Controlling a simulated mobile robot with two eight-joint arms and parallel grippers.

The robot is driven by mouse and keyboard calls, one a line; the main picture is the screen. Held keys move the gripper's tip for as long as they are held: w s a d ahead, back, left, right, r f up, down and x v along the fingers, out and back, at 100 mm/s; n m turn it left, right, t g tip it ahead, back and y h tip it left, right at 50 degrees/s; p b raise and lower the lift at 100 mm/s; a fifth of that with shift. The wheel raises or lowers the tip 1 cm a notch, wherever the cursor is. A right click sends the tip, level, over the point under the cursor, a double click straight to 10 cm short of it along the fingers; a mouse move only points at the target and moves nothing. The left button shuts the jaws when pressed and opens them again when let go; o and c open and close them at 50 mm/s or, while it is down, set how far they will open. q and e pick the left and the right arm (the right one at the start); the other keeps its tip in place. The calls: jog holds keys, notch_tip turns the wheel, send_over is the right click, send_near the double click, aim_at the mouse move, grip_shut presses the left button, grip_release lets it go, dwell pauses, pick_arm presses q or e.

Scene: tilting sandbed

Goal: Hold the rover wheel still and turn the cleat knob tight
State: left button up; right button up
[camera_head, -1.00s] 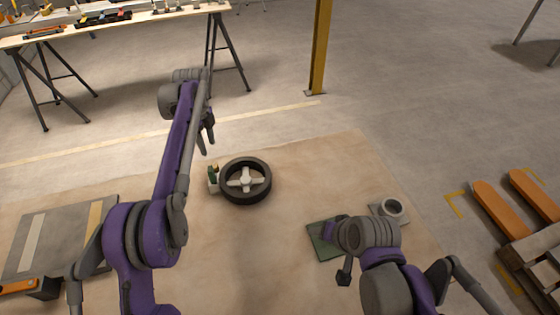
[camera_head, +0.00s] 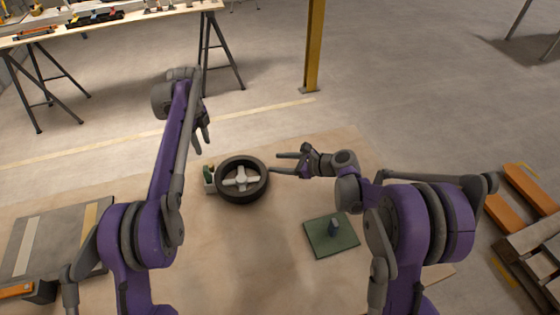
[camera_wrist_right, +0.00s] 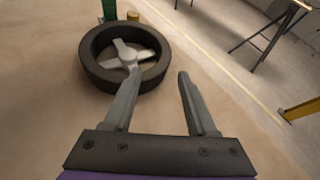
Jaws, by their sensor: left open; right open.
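The rover wheel (camera_head: 242,196), a black tyre with pale spokes, lies flat on the sand-coloured floor area. It also shows in the right wrist view (camera_wrist_right: 91,69). The cleat knob is not clear; a small green and yellow fixture (camera_head: 208,176) stands at the wheel's left edge. In the right wrist view a green post (camera_wrist_right: 109,10) and a yellow cap (camera_wrist_right: 133,16) stand behind the wheel. My right gripper (camera_head: 277,163) is open and empty, just right of the wheel; its fingers (camera_wrist_right: 157,74) point past it. My left gripper (camera_head: 207,146) is open above and behind the fixture.
A green mat (camera_head: 322,243) with a small dark upright piece (camera_head: 334,228) lies right of centre. A grey platform (camera_head: 45,238) is at the left. A workbench (camera_head: 140,13), a yellow post (camera_head: 315,45) and orange-topped pallets (camera_head: 515,210) stand further out.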

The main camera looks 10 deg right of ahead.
aim_at(252, 159)
jog(key=shift+w+f+m+y, duration=0.3)
jog(key=shift+w+f+m, duration=0.15)
jog(key=shift+w+m, duration=0.15)
jog(key=shift+w+a+f, duration=0.1)
jog(key=shift+w, duration=0.1)
jog(key=x, duration=1)
jog(key=shift+w+a, duration=0.1)
jog(key=shift+w, duration=0.1)
jog(key=shift+c, duration=0.3)
grip_shut()
